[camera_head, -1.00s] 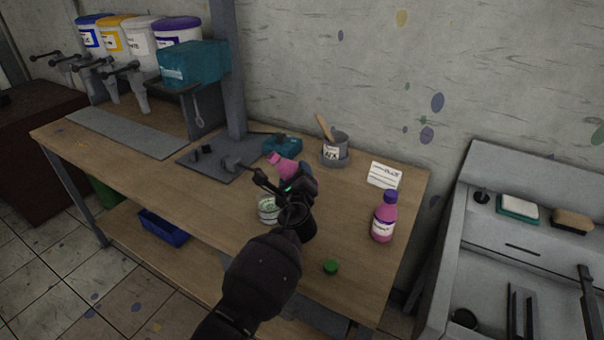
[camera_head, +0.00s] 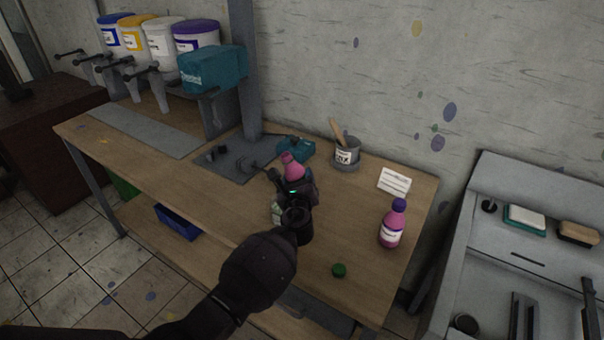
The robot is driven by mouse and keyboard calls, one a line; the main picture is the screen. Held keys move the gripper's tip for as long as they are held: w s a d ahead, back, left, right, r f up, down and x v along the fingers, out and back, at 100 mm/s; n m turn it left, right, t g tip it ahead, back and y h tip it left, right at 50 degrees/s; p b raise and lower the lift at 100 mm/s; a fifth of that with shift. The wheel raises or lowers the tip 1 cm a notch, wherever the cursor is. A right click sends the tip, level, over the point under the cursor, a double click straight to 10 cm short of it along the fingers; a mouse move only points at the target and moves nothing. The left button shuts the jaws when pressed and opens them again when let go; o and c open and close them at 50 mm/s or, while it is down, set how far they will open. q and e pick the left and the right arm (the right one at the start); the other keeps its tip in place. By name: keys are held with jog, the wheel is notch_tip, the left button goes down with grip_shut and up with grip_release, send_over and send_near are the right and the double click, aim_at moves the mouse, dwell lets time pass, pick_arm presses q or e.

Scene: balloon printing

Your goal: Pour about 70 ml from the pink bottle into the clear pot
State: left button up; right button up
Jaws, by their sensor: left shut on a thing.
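My left gripper (camera_head: 287,190) is shut on an open pink bottle (camera_head: 294,168), whose upper part shows above the jaws. The bottle looks nearly upright with a slight lean to the left; its lower part is hidden by the gripper. The clear pot (camera_head: 277,212) stands on the workbench just left of and below the gripper, partly hidden by it. The liquid level in the pot cannot be read. No stream shows. My right gripper is not in view.
A second pink bottle with a purple cap (camera_head: 392,226) stands right on the workbench (camera_head: 205,187). A green cap (camera_head: 339,270) lies near the front edge.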

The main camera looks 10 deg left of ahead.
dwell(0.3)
pick_arm(q)
jog(key=shift+a+r+m+p, duration=0.35)
jog(key=shift+m+p, duration=0.25)
jog(key=shift+p, duration=0.35)
jog(key=shift+s+a+r+m, duration=0.2)
jog(key=shift+a+m, duration=0.4)
jog(key=shift+m, duration=0.25)
jog(key=shift+s+a+r+m, duration=0.1)
jog(key=shift+a+r+m, duration=0.05)
jog(key=shift+a+m, duration=0.6)
jog(key=shift+d, duration=0.15)
